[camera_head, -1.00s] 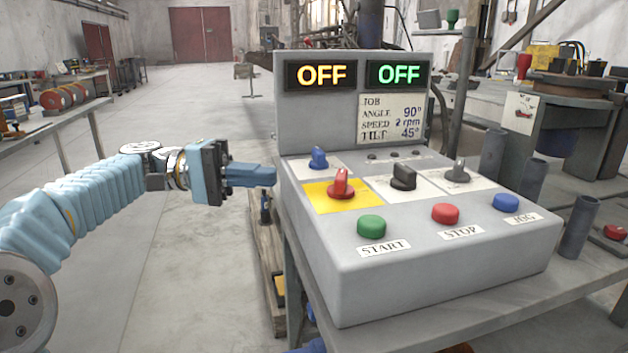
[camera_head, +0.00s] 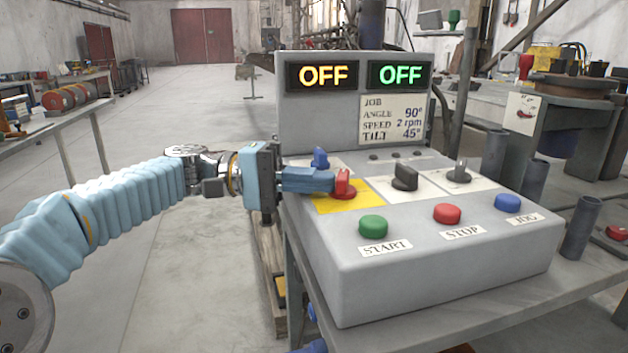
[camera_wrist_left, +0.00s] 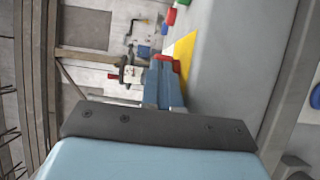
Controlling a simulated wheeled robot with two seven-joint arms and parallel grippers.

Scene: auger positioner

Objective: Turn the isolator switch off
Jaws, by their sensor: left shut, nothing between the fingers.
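The red rotary switch (camera_head: 345,187) stands on the yellow plate (camera_head: 345,203) at the left of the grey control box, in the head view. My left gripper (camera_head: 332,181) is shut and empty. Its fingertips are at the left side of the red switch knob, touching or very close; I cannot tell which. In the left wrist view the shut fingers (camera_wrist_left: 163,80) point at the red switch, of which only a small part shows (camera_wrist_left: 165,59) beyond the tips. The yellow plate (camera_wrist_left: 184,52) shows beside them. My right gripper is not in view.
Green (camera_head: 373,226), red (camera_head: 447,213) and blue (camera_head: 507,203) buttons line the front. Both displays (camera_head: 321,75) read OFF.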

